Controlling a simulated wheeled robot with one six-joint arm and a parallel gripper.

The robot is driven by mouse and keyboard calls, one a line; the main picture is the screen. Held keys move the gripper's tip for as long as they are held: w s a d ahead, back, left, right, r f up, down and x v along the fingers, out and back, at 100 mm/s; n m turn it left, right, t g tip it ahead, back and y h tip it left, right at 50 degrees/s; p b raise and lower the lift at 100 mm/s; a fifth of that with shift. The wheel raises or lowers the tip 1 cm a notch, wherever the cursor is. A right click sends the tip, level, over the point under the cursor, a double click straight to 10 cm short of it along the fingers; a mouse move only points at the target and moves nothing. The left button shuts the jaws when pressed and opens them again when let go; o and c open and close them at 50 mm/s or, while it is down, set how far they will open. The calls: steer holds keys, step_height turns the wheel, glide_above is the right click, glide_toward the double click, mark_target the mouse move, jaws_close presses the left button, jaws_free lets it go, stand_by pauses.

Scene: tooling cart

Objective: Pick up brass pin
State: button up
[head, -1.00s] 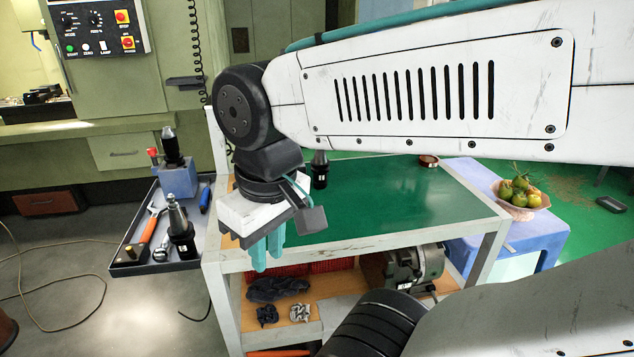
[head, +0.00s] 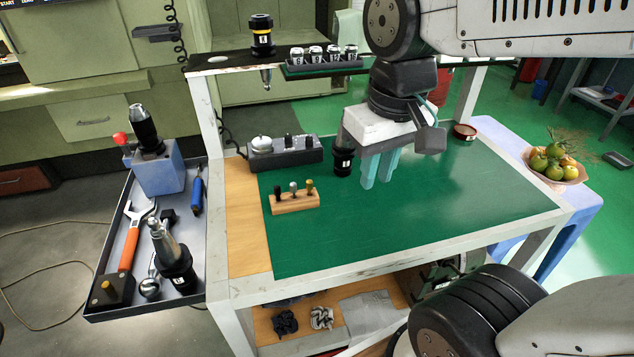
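A small wooden block (head: 294,203) stands on the green mat of the cart top, left of centre. It holds three small upright pins: a black one at left, a silver one in the middle and the brass pin (head: 309,187) at right. My gripper (head: 375,184) hangs over the mat to the right of the block, its teal fingers pointing down. A narrow gap shows between the fingers, and nothing is seen between them. The gripper is apart from the brass pin.
A dark tool holder (head: 343,161) stands between the block and my gripper. A raised rear shelf carries a rack of collets (head: 322,55). A side tray (head: 98,300) holds tools at left. The mat's front is clear.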

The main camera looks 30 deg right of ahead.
steer(key=w+a+f, duration=0.1)
steer(key=w+f, duration=0.1)
steer(key=w, duration=0.8)
steer(key=g, duration=0.1)
glide_above(309, 181)
steer(key=shift+n, duration=0.3)
step_height(309, 181, down, 6)
steer(key=shift+s+r, duration=0.1)
steer(key=shift+r, duration=0.05)
steer(key=shift+w+a+f, duration=0.1)
steer(key=shift+w+f, duration=0.1)
steer(key=shift+f, duration=0.1)
step_height(309, 181, down, 8)
steer(key=shift+s+r, duration=0.1)
steer(key=shift+r, duration=0.1)
jaws_close()
